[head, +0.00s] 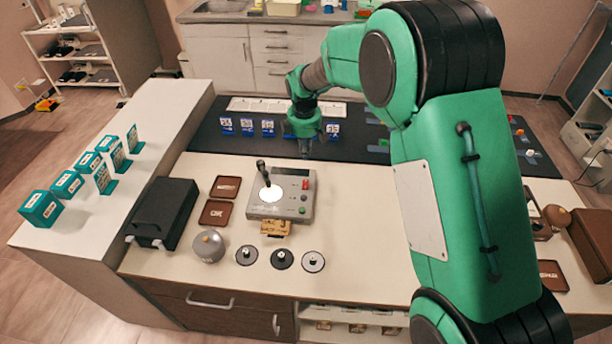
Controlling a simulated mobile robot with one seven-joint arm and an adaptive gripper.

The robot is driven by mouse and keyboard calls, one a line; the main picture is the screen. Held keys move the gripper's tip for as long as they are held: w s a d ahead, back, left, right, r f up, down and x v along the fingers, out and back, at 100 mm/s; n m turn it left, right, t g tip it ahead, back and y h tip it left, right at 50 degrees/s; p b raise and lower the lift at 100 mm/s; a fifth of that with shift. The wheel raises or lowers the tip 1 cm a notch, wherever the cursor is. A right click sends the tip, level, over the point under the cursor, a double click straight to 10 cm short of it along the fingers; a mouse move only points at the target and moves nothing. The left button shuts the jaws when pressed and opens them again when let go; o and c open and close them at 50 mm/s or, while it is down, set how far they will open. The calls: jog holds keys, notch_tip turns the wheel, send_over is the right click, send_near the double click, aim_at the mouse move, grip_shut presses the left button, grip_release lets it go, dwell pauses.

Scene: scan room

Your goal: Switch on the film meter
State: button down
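The likely film meter is a grey box-shaped instrument (289,203) in the middle of the light worktop. It has a black upright lever (263,172) at its left, a round white disc on top, a dark red display (305,184) and small red and green buttons (302,210) at its right side. I cannot read any lit display. My gripper (305,152) points down just behind the meter's back right corner, apart from it. It is small in the view, and I cannot tell how far its fingers are apart.
A brown-gold block (275,228) sits at the meter's front. Three round discs (283,259) and a grey dome (208,246) lie before it. Two brown trays (216,212) and a black box (162,212) stand left. Blue-white holders (268,128) stand on the dark mat behind.

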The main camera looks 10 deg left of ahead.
aim_at(306, 180)
jog(key=shift+f, duration=0.2)
jog(key=f, duration=0.4)
jog(key=w+f+b, duration=0.1)
jog(key=f, duration=0.4)
jog(key=w+f+b, duration=0.1)
jog(key=f, duration=0.3)
jog(key=shift+f, duration=0.25)
jog(key=shift+w, duration=0.1)
